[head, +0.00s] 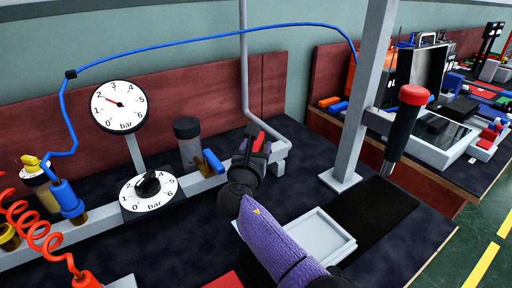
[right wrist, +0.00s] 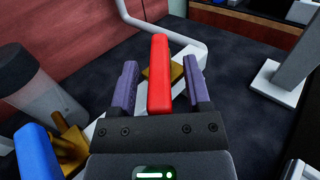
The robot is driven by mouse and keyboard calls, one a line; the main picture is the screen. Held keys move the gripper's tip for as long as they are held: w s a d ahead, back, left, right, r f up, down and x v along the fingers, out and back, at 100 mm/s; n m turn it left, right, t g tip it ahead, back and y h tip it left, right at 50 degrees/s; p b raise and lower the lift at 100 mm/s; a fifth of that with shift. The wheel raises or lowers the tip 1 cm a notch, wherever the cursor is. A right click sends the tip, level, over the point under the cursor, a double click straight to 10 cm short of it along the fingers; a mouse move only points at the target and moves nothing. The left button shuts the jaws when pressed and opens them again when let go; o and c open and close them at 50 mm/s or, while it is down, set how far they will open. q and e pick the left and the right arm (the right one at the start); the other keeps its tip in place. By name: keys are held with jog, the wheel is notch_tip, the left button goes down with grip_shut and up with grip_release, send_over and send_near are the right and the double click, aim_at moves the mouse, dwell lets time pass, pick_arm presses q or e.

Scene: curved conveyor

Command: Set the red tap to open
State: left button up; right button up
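The red tap's lever (right wrist: 160,75) stands between the two purple fingers of my right gripper (right wrist: 158,68) in the right wrist view. A gap shows on each side of the lever, so the gripper is open around it. Part of the tap's brass body (right wrist: 180,74) shows behind the lever. The lever lies at an angle to the grey pipe, not in line with it. In the head view, the red lever (head: 259,141) shows at my right gripper (head: 254,148), which hides most of the tap. My left gripper is not in view.
A blue tap lever (head: 213,161) is close by on the left, beside a grey cylinder (head: 188,143). A dial (head: 149,188) and a gauge (head: 118,106) stand further left. A grey tray (head: 325,240) and a post (head: 370,100) are to the right.

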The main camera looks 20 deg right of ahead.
jog(key=shift+s, duration=0.1)
jog(key=p+v, duration=0.5)
jog(key=v, duration=0.4)
jog(key=shift+s+a, duration=0.25)
jog(key=shift+s, duration=0.05)
